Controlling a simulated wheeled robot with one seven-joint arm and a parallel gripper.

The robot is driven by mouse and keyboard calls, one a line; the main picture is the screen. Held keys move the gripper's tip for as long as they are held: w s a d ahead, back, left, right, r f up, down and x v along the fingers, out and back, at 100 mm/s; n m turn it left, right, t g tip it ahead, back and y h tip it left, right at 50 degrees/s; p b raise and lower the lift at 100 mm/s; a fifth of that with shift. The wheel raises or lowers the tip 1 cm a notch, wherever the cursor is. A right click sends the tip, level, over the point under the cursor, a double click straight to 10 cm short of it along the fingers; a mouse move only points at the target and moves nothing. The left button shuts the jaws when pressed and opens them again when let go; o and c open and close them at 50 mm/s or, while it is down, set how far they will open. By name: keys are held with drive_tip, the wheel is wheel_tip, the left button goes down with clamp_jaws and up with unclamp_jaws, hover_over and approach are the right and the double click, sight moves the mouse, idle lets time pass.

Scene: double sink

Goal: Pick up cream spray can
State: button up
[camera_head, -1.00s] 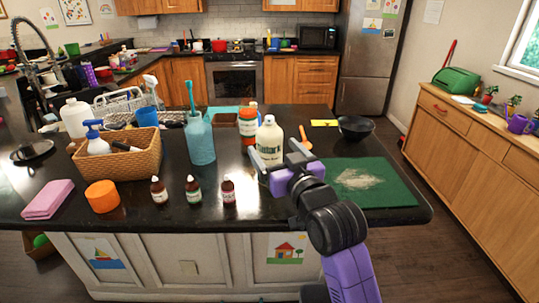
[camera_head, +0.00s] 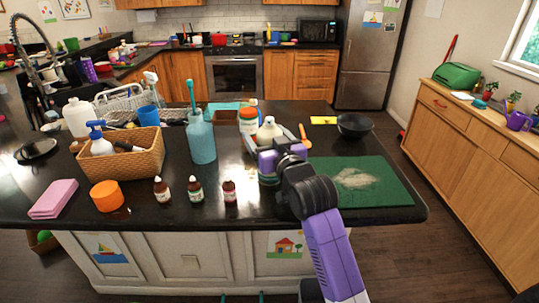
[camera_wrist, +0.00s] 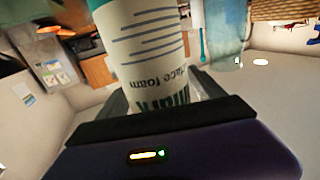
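The cream spray can (camera_head: 268,131) stands upright on the dark island counter, with its lower part mostly hidden behind my gripper in the head view. My gripper (camera_head: 270,141) is at the can, with one finger on each side of it. In the wrist view the can (camera_wrist: 145,45) fills the space between the two fingers, and its printed label appears upside down. The fingers look spread around the can. Whether they touch it is hard to tell.
An orange-and-white bottle (camera_head: 248,122) stands close behind the can. A teal bottle (camera_head: 201,140) is to the left, and small dark bottles (camera_head: 195,190) stand near the front edge. A green cutting board (camera_head: 385,190) and dark bowl (camera_head: 354,126) are to the right.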

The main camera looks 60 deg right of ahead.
clamp_jaws()
drive_tip(key=shift+r, duration=0.1)
wheel_tip(320, 180, up, 20)
drive_tip(key=shift+b, duration=0.4)
idle(0.3)
